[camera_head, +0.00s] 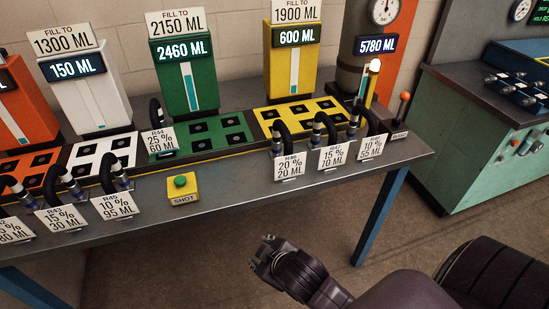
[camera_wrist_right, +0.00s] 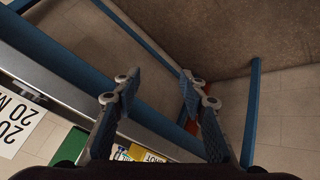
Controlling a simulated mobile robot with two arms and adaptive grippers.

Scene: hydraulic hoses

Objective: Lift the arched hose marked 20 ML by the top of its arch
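The arched black hose (camera_head: 282,131) stands at the bench's front edge, behind its white card marked 20% 20 ML (camera_head: 289,166). Part of that card also shows in the right wrist view (camera_wrist_right: 14,120) at the left edge. My right gripper (camera_head: 262,252) is in front of the bench, below the card in the head view and apart from the hose. In the right wrist view my right gripper (camera_wrist_right: 158,92) is open, with nothing between its fingers. The hose itself is not clear there. My left gripper is not in view.
Close right of the hose stand similar hoses with cards 70 ML (camera_head: 333,157) and 55 ML (camera_head: 371,147). A yellow plate with black sockets (camera_head: 300,112) lies behind. A yellow SHOT box with a green button (camera_head: 182,189) is to the left. Floor in front is clear.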

